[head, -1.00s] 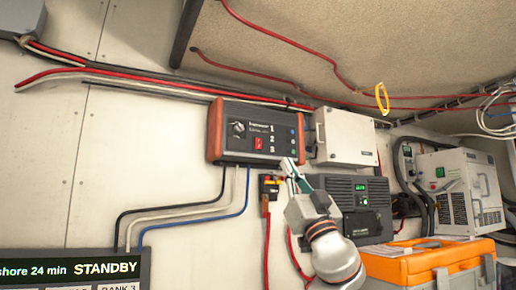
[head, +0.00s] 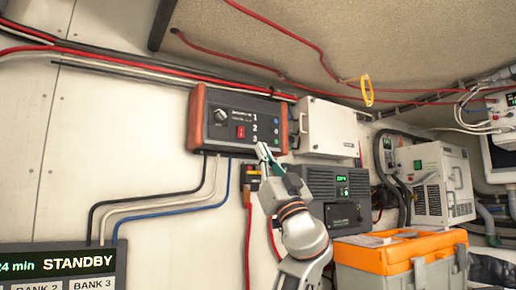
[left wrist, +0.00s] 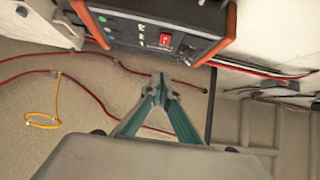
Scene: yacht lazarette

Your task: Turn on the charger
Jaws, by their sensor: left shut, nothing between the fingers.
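A dark box with reddish-orange end caps, which looks like the charger (head: 215,140), is fixed to the white wall. Its face has a rotary knob (head: 221,116), a red switch (head: 241,132), the numbers 1, 2 and 3, and small lights at the right. My left gripper (head: 264,151) is shut and empty, its fingertips at the charger's lower right in the head view. Whether they touch it I cannot tell. In the left wrist view, the shut fingertips (left wrist: 161,82) point toward the charger (left wrist: 125,28), with its red switch (left wrist: 165,40) visible. My right gripper is not in view.
A white box (head: 325,130) and a dark unit with a green display (head: 342,180) are right of the charger. Below are cables, a red-and-yellow connector (head: 252,172) and an orange-lidded case (head: 385,255). A screen reading STANDBY (head: 72,257) is lower left.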

